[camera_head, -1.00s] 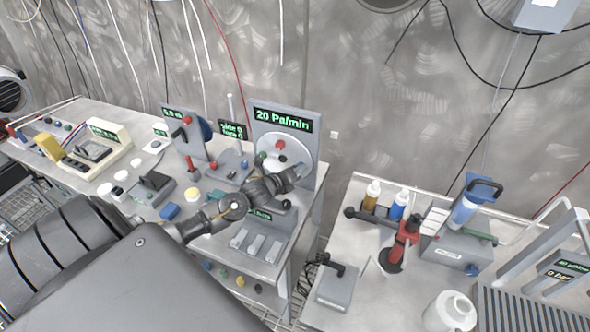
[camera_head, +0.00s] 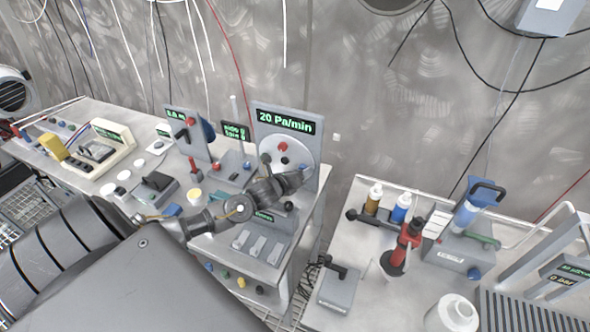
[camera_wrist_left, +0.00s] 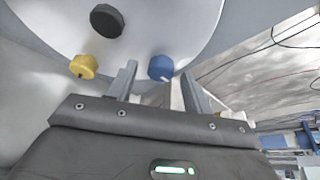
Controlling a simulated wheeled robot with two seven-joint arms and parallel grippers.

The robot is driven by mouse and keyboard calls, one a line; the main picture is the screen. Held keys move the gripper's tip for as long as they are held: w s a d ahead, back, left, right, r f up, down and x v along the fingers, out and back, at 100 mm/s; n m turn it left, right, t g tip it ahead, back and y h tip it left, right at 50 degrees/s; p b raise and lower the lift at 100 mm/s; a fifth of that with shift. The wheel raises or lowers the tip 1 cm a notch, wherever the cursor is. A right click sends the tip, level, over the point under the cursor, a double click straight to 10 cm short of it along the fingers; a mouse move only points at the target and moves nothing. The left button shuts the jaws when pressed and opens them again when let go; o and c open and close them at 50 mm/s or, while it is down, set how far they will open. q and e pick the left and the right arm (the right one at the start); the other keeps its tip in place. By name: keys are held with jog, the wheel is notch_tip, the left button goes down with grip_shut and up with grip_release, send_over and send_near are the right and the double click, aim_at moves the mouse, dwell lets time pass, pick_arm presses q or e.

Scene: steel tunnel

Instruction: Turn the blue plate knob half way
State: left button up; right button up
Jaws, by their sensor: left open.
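The blue plate knob (camera_wrist_left: 161,68) shows in the left wrist view on a pale round plate (camera_wrist_left: 150,25), with a light mark at its lower edge. My left gripper (camera_wrist_left: 158,80) is open, one finger to either side of the knob in the picture. I cannot tell whether the fingers touch it. In the head view the round plate (camera_head: 299,150) is on an upright grey panel (camera_head: 313,174) reading "20 Pa/min". My right gripper is not in view.
A black knob (camera_wrist_left: 107,20) and a yellow knob (camera_wrist_left: 83,66) are on the same plate. A grey box with several levers (camera_head: 258,245) stands below my gripper. A right-hand table (camera_head: 375,290) holds bottles and devices, with a gap between the tables.

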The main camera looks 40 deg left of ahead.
pick_arm(q)
jog(key=b+v, duration=0.2)
jog(key=v, duration=0.8)
jog(key=shift+s+b, duration=0.3)
jog(key=shift+s, duration=0.05)
jog(key=shift+r, duration=0.1)
